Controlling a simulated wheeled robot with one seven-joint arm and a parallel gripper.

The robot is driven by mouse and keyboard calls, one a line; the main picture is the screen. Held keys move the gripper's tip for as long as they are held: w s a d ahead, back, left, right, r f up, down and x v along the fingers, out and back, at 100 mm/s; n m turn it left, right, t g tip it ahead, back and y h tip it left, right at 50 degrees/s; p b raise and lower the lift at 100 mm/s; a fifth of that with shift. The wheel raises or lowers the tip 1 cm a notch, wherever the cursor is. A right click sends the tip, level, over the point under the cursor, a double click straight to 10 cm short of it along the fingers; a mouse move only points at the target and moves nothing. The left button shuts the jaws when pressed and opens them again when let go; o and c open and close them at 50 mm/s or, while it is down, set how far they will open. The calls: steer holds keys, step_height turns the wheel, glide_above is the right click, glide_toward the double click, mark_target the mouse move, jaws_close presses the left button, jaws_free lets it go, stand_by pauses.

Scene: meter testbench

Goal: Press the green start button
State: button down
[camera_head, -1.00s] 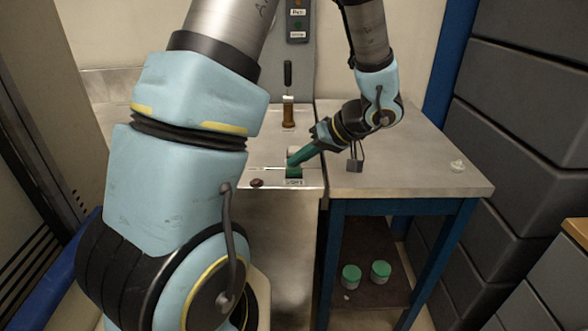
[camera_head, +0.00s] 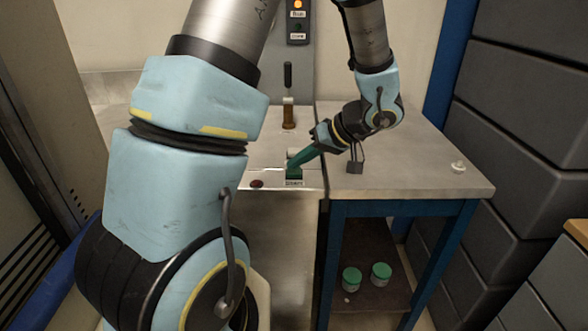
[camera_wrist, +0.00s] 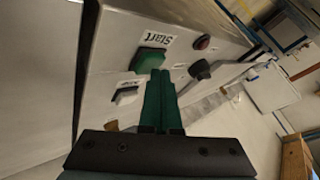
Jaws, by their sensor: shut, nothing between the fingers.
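The green start button (camera_wrist: 149,61) sits on the pale panel below its "Start" label (camera_wrist: 152,39) in the wrist view. In the head view the button (camera_head: 294,174) shows just above its small label, partly covered by my fingers. My gripper (camera_wrist: 160,74) has green fingers closed together and empty. Its fingertips overlap the button's lower right edge in the wrist view. They are at or very near the button; whether they touch it I cannot tell. My gripper (camera_head: 291,164) reaches it from the right in the head view.
A red button (camera_wrist: 203,42), a black knob (camera_wrist: 200,69) and a white rocker switch (camera_wrist: 126,95) are close by on the panel. An orange lamp (camera_head: 297,4) is lit on the upright post. A metal table (camera_head: 400,180) stands to the right, mostly clear.

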mark_target(298, 171)
steer(key=shift+r, duration=0.7)
steer(key=shift+r, duration=0.1)
steer(key=shift+r+p, duration=1.25)
steer(key=shift+r, duration=1.2)
steer(key=s+a+g, duration=0.1)
steer(key=s+a+f+g+h, duration=0.1)
steer(key=a, duration=0.1)
steer(key=s+a+m+g, duration=0.1)
steer(key=shift+s+a+f+h, duration=0.15)
steer(key=shift+a+f+h, duration=0.2)
steer(key=shift+h, duration=0.05)
steer(key=s+a+m+h, duration=0.3)
steer(key=s+a+h, duration=0.1)
steer(key=a+h, duration=0.2)
steer(key=shift+f+m+h, duration=0.3)
steer(key=shift+f, duration=0.05)
